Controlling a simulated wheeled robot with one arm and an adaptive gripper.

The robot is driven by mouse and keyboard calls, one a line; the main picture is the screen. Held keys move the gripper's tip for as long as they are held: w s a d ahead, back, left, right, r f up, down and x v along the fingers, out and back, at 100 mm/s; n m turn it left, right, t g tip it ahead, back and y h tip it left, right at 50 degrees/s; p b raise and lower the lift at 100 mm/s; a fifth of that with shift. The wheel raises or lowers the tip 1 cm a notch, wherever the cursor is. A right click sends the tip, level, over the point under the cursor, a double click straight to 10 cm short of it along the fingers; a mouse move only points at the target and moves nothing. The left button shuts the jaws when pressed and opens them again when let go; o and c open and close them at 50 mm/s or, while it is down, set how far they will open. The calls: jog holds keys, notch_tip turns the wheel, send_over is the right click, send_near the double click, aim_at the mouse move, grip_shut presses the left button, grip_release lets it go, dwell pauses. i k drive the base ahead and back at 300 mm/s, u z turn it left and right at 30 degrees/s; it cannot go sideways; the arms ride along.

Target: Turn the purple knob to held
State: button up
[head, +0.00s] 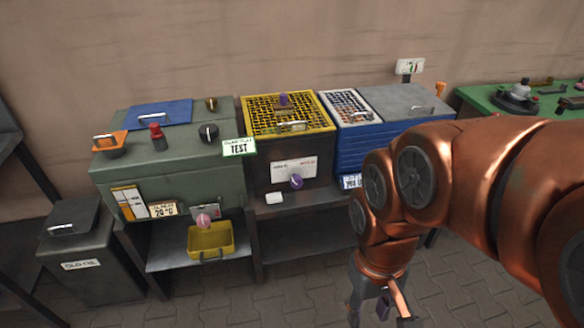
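A purple knob (296,181) sits on the front of the dark box with a yellow grille top (258,158), below a white label (293,168). The label's print is too small to read. A second purple piece (284,99) stands on the yellow grille. My gripper (378,308) hangs low at the bottom of the head view, right of and below the front knob, apart from it. A small purple patch shows beside its fingers; I cannot tell what it is. The fingers are partly cut off and small, so their opening is unclear.
Left stands a green box (165,165) with a black knob (208,132), a red knob (158,137) and a pink knob (205,219) above a yellow tray (210,240). A blue crate (365,148) stands right.

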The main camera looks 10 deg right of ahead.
aim_at(297, 181)
jog(key=u, duration=0.45)
jog(key=k, duration=1.05)
jog(key=u, duration=1.4)
jog(key=i, duration=0.85)
jog(key=z, duration=0.7)
jog(key=i, duration=0.6)
jog(key=z, duration=0.5)
